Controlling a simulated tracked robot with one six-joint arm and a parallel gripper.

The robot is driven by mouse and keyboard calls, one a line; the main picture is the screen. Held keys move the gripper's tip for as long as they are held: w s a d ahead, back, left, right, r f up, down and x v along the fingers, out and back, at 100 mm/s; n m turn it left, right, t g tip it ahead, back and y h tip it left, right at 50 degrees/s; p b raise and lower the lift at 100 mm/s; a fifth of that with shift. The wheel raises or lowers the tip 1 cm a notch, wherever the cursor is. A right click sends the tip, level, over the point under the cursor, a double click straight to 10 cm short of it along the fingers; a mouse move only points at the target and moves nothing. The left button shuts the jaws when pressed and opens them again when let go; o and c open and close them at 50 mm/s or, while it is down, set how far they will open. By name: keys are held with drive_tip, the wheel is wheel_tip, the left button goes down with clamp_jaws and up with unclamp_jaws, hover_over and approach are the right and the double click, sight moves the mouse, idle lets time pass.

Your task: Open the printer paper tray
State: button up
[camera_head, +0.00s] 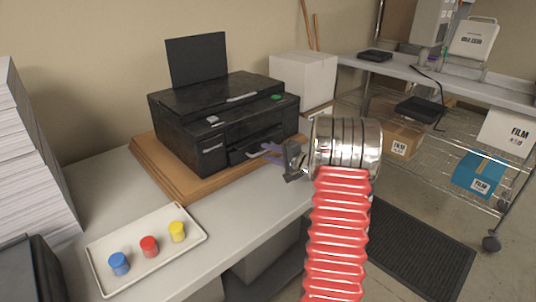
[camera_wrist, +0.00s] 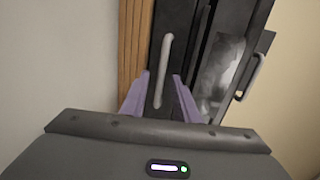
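The black printer (camera_head: 222,118) stands on a wooden board on the white table, its lid panel upright. Its low front paper tray, a dark strip (camera_wrist: 178,30) just above the board's edge in the wrist view, carries a pale bar handle (camera_wrist: 163,65). My gripper (camera_head: 264,151) is at the printer's lower front, reaching in from the right. In the wrist view its purple fingers (camera_wrist: 161,76) are apart, with the near part of the handle between them and visible gaps on both sides. The tray looks flush with the printer front. My gripper partly hides the tray in the head view.
A white tray (camera_head: 107,286) with blue, red and yellow cylinders lies at the table's front left. Paper stacks (camera_head: 30,150) stand far left. A white box (camera_head: 303,78) is behind the printer.

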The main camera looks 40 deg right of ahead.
clamp_jaws()
drive_tip(key=shift+f, duration=0.1)
idle(0.3)
